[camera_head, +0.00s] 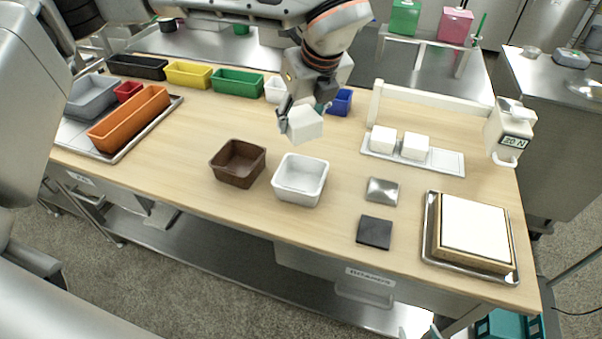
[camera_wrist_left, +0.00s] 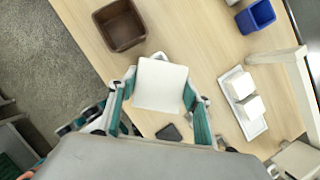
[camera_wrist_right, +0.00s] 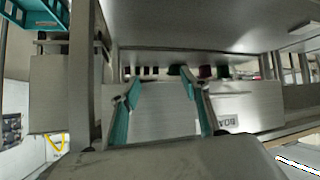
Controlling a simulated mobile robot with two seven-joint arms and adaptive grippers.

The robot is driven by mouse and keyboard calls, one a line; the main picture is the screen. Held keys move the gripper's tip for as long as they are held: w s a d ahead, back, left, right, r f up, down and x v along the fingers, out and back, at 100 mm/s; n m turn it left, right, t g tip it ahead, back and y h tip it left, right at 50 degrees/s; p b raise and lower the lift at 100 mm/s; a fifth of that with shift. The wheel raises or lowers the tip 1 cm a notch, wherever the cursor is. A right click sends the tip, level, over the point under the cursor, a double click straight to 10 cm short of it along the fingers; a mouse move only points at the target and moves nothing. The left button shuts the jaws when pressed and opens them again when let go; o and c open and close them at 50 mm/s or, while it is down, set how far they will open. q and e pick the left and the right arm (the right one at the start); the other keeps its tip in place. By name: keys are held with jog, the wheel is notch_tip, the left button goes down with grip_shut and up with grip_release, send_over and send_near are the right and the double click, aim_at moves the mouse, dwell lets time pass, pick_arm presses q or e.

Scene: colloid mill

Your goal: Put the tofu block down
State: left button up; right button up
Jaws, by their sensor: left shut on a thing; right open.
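My left gripper (camera_head: 303,108) is shut on a white tofu block (camera_head: 305,125) and holds it tilted above the table, behind the white square bowl (camera_head: 300,180). In the left wrist view the tofu block (camera_wrist_left: 160,85) sits between the teal fingers and hides what lies beneath it. Two more white blocks (camera_head: 382,139) (camera_head: 415,147) rest on a white tray (camera_head: 450,162) to the right. My right gripper (camera_wrist_right: 160,95) is open and empty in the right wrist view, low down facing metal cabinetry.
A brown bowl (camera_head: 238,163) stands left of the white bowl. A metal weight (camera_head: 382,191), dark square (camera_head: 375,232) and framed white board (camera_head: 473,232) are to the right. Coloured bins (camera_head: 238,82) line the back.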

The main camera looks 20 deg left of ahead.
pick_arm(q)
notch_tip(320, 180, down, 15)
jog(key=shift+f, duration=0.15)
dwell(0.4)
jog(key=shift+f+b, duration=0.3)
jog(key=shift+f, duration=0.3)
jog(key=o, duration=0.5)
jog(key=shift+o, duration=0.2)
jog(key=shift+r, duration=0.1)
